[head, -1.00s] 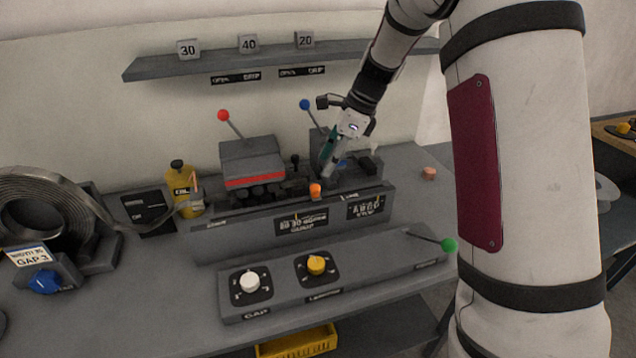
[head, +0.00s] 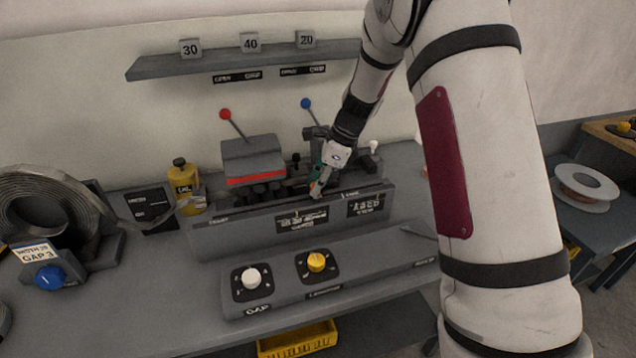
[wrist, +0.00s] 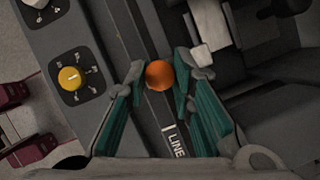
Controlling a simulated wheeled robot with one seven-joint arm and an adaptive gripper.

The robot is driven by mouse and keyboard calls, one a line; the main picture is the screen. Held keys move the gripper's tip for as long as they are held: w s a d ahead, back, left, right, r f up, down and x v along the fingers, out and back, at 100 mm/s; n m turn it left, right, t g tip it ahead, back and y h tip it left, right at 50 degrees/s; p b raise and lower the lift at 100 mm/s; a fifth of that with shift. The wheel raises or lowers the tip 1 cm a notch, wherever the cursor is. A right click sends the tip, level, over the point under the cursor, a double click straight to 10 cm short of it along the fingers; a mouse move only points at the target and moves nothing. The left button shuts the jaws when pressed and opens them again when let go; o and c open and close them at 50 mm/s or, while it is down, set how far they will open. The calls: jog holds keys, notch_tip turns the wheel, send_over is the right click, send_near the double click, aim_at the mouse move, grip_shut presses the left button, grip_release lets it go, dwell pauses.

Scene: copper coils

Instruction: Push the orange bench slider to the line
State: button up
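The orange slider (wrist: 159,74) has a round knob and sits on the rail of the bench fixture (head: 240,231). In the wrist view it lies between the tips of my gripper (wrist: 160,72), one finger on each side, with the tips drawn in to about the knob's width. In the head view my gripper (head: 317,190) reaches down to the rail and mostly hides the knob. The line mark, labelled LINE (wrist: 176,141), is on the rail apart from the knob; in the head view it is just right of my gripper.
A red-balled lever (head: 225,114) and a blue-balled lever (head: 306,103) stand behind the rail. A front panel carries a white knob (head: 250,279) and a yellow knob (head: 316,262). A yellow bottle (head: 184,181) and a metal coil (head: 45,215) are at left.

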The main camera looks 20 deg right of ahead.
grip_shut()
jog(key=d+b, duration=0.1)
jog(key=d, duration=0.5)
jog(key=shift+d, duration=0.4)
jog(key=o, duration=0.7)
grip_release()
jog(key=shift+o, duration=0.2)
jog(key=shift+a+r, duration=0.1)
jog(key=shift+a, duration=0.05)
